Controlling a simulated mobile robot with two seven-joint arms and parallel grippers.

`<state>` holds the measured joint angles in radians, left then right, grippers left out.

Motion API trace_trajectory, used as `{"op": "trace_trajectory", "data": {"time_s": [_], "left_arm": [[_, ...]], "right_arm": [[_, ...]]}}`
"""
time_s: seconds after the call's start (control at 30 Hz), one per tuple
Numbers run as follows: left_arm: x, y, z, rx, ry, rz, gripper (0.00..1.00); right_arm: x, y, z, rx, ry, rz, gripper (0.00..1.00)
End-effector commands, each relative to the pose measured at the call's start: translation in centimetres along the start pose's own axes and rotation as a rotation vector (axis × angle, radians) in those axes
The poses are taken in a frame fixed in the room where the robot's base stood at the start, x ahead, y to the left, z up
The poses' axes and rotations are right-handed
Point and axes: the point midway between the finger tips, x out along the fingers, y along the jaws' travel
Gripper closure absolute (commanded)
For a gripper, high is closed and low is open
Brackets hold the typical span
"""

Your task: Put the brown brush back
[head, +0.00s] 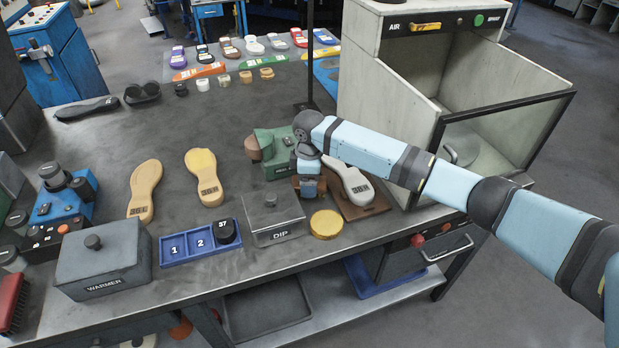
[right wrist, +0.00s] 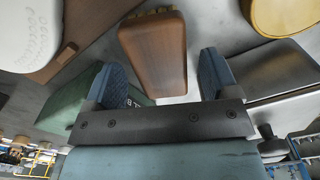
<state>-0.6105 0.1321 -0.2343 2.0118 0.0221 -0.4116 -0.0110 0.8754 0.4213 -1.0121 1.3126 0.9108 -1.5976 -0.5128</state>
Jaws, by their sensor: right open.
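The brown brush (right wrist: 155,52) is a wooden block with pale bristles at its far end in the right wrist view. It lies on the grey bench; in the head view my gripper mostly hides it. My left gripper is not in view.
A white sole (head: 346,180) lies on the brown board (head: 372,208) at right. A green device (head: 268,150) stands behind the gripper. The grey DIP box (head: 273,218) and a round yellow pad (head: 326,224) are in front. A grey AIR booth (head: 470,90) rises at right.

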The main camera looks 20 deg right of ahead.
Motion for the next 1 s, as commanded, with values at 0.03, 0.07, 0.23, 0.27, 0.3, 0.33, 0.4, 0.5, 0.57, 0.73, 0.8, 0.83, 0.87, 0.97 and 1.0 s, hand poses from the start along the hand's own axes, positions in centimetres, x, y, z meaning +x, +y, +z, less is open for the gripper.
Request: {"op": "trace_trajectory", "data": {"time_s": [0.03, 0.07, 0.23, 0.27, 0.3, 0.33, 0.4, 0.5, 0.57, 0.73, 0.8, 0.83, 0.87, 0.97, 1.0], "left_arm": [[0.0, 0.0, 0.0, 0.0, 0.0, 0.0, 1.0], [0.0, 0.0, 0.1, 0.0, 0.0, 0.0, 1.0], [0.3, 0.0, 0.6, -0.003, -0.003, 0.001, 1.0], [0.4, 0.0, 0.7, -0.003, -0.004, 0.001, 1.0], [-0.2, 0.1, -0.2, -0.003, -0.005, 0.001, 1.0], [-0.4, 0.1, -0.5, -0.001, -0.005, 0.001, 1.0], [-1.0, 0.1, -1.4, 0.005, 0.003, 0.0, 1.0], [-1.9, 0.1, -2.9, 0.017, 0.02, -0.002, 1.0], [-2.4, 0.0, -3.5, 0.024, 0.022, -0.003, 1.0], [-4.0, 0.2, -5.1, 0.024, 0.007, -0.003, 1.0], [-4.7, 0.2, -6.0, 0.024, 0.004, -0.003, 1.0], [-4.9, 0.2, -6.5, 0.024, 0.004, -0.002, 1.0], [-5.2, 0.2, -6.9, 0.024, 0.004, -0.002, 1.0], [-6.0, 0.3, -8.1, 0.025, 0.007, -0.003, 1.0], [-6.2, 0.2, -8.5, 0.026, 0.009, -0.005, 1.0]], "right_arm": [[0.0, 0.0, 0.0, 0.0, 0.0, 0.0, 0.2], [-0.1, 0.0, 0.0, 0.0, 0.0, 0.0, 0.2], [-0.9, 0.1, 0.0, 0.001, 0.001, 0.002, 0.2], [-1.2, 0.1, 0.0, 0.0, 0.001, 0.002, 0.2], [-2.1, 0.0, 0.0, 0.001, 0.001, 0.0, 0.2], [-2.5, 0.0, 0.0, 0.001, 0.001, 0.0, 0.2], [-3.5, 0.0, 0.0, 0.001, 0.001, 0.0, 0.2], [-5.0, 0.0, 0.0, 0.0, 0.001, 0.0, 0.2], [-6.0, 0.0, 0.0, 0.0, 0.0, 0.0, 0.2], [-8.9, 0.0, 0.0, 0.0, 0.0, 0.0, 0.2], [-10.0, 0.0, 0.0, 0.0, 0.0, -0.001, 0.2], [-10.5, 0.0, 0.0, 0.0, 0.0, -0.001, 0.2], [-11.0, 0.0, 0.0, 0.0, 0.0, -0.001, 0.2], [-12.3, 0.0, 0.0, 0.0, 0.0, -0.001, 0.2], [-12.7, 0.0, 0.0, 0.0, 0.0, -0.002, 0.2]]}}
